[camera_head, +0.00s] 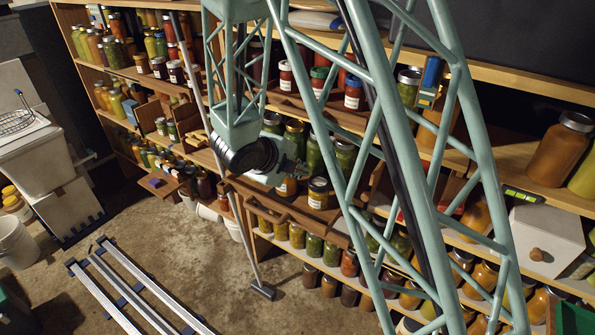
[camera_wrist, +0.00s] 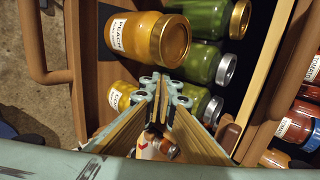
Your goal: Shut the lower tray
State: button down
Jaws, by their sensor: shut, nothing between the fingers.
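A brown wooden tray (camera_head: 283,208) with a bar handle sticks out from the middle shelves in the head view, with jars standing in it. I cannot tell for sure whether it is the lower tray. In the wrist view its handle (camera_wrist: 32,45) runs along the left edge. My gripper (camera_wrist: 164,82) is shut and empty, over the tray among the jars. In the head view my gripper (camera_head: 292,170) is partly hidden by my wrist.
Jar-filled shelves line the back. Another pulled-out tray (camera_head: 152,112) and a small wooden tray (camera_head: 160,185) project at the left. A pole with a dark foot (camera_head: 262,291) stands in front. Metal rails (camera_head: 130,290) lie on the floor. A white box (camera_head: 540,240) is at the right.

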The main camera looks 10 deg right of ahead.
aim_at(318, 168)
jog(key=x, duration=0.3)
jog(key=b+x, duration=0.1)
jog(key=x, duration=0.2)
jog(key=shift+w+d, duration=0.3)
jog(key=shift+w+d+r+b, duration=0.15)
jog(key=shift+w+d+b, duration=0.3)
jog(key=shift+w+d, duration=0.55)
